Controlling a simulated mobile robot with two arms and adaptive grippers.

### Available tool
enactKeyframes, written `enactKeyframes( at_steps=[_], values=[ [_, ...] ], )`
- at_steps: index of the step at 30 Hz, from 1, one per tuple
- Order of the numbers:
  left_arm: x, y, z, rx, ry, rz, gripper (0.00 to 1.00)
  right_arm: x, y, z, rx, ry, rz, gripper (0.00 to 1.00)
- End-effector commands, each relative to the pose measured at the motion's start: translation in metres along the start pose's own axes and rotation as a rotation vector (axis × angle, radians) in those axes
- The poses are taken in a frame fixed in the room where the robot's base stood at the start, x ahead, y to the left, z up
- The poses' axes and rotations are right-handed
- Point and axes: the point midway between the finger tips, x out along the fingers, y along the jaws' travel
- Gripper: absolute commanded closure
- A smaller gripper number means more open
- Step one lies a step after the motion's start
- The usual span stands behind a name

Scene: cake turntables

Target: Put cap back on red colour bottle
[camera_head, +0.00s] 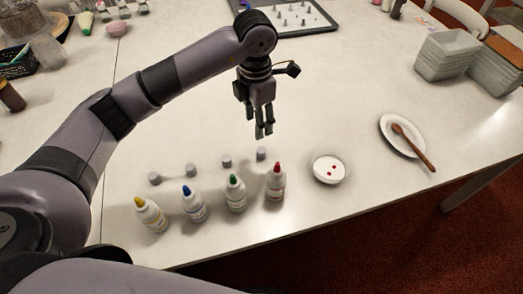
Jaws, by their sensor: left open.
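The red colour bottle (276,184) stands upright on the white table, a white bottle with a pointed red tip. It is the rightmost in a row with a green-tipped bottle (235,194), a blue-tipped bottle (194,205) and a yellow-tipped bottle (151,216). Several small grey caps lie behind the bottles; the nearest to the red bottle is a grey cap (262,153). My left gripper (263,134) points down, open and empty, above the table just behind that cap. My right gripper is not in view.
A white bowl (329,169) with red drops inside stands right of the red bottle. Farther right is a white plate (389,142) with a wooden spoon (413,147). Grey bins (446,55) stand at the right, and a tray (329,20) lies at the back. The table's middle is clear.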

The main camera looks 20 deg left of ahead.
Motion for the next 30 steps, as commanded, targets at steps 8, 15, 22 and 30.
enactKeyframes(
  at_steps=[8, 15, 22, 30],
  values=[
    [0.057, -0.001, 0.000, -0.001, 0.003, -0.001, 0.55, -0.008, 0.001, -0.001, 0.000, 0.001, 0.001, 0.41],
    [0.075, 0.000, 0.001, 0.000, 0.000, 0.001, 0.55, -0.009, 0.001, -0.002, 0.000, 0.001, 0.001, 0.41],
    [0.075, 0.000, 0.001, 0.000, 0.000, 0.001, 0.55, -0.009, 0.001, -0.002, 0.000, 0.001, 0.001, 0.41],
    [0.101, -0.005, 0.006, 0.000, 0.003, -0.003, 0.55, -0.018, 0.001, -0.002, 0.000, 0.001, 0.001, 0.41]
  ],
)
